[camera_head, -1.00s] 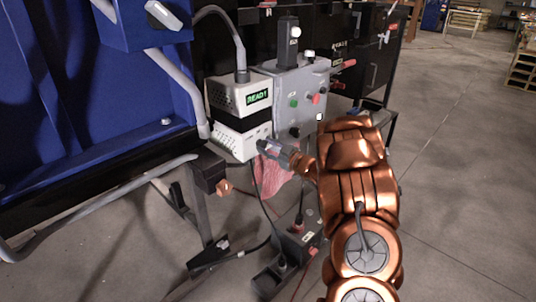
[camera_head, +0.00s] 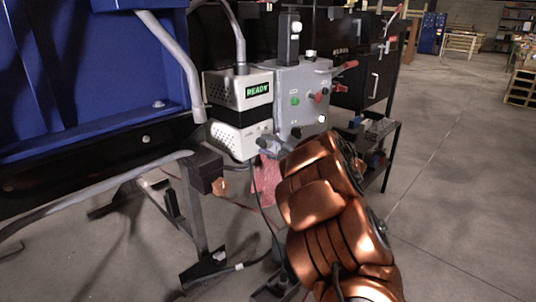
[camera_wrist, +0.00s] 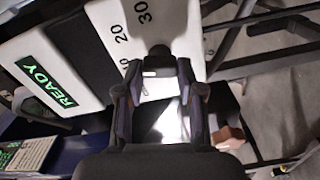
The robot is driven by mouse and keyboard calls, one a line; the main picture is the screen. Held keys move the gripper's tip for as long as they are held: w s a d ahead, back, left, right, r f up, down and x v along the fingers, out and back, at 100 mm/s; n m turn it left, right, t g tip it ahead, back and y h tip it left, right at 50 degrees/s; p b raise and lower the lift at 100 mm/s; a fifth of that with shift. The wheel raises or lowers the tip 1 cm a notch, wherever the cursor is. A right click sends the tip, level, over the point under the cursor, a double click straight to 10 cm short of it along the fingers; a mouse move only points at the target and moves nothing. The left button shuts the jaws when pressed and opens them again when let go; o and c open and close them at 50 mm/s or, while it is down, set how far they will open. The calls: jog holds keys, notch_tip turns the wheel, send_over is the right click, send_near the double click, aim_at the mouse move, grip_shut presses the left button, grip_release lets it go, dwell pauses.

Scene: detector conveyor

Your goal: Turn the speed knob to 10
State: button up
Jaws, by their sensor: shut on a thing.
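In the head view my gripper (camera_head: 268,143) is at the controller's lower right corner, mostly hidden by my arm. The knob's exact setting cannot be read.
A grey control box (camera_head: 302,90) with green and red buttons stands right beside the controller. A red cloth (camera_head: 266,180) hangs below. A black bracket and post (camera_head: 207,172) stand close on the left. Cables run down to the floor. Open floor lies to the right.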

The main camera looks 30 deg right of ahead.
jog(key=shift+f+n+b, duration=0.1)
jog(key=shift+n+b, duration=0.9)
jog(key=shift+n, duration=0.3)
jog(key=o, duration=1.1)
jog(key=shift+o, duration=0.2)
jog(key=v, duration=1.2)
